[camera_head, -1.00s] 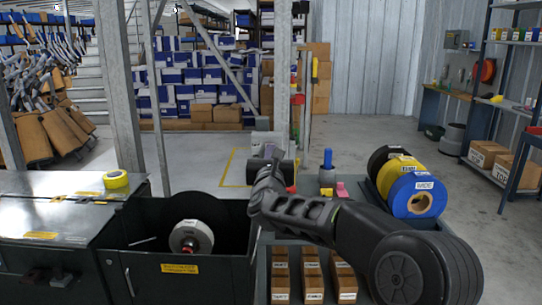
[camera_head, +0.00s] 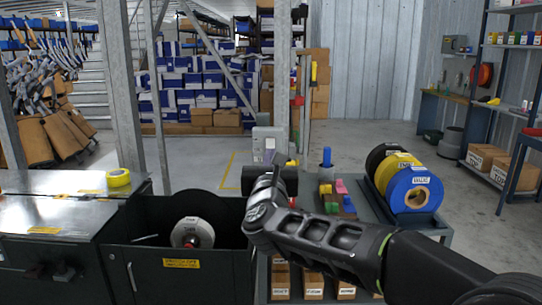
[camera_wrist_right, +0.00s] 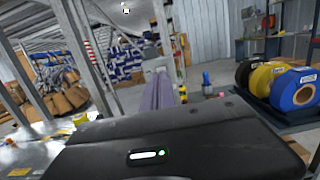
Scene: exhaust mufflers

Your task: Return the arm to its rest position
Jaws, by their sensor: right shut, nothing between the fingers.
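My right arm comes in from the lower right of the head view. Its gripper (camera_head: 270,153) points away from me, above the work area and in front of a pale grey box-shaped unit. In the right wrist view its shut, purple-grey fingers (camera_wrist_right: 160,92) point forward with nothing between them. My left gripper is not in view.
A dark open bin with a white reel (camera_head: 192,233) stands left of my arm. Yellow tape (camera_head: 118,178) lies on the metal bench. Blue, yellow and black reels (camera_head: 415,190) stand at right. Small labelled boxes (camera_head: 313,284) sit below my arm. A metal post rises behind.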

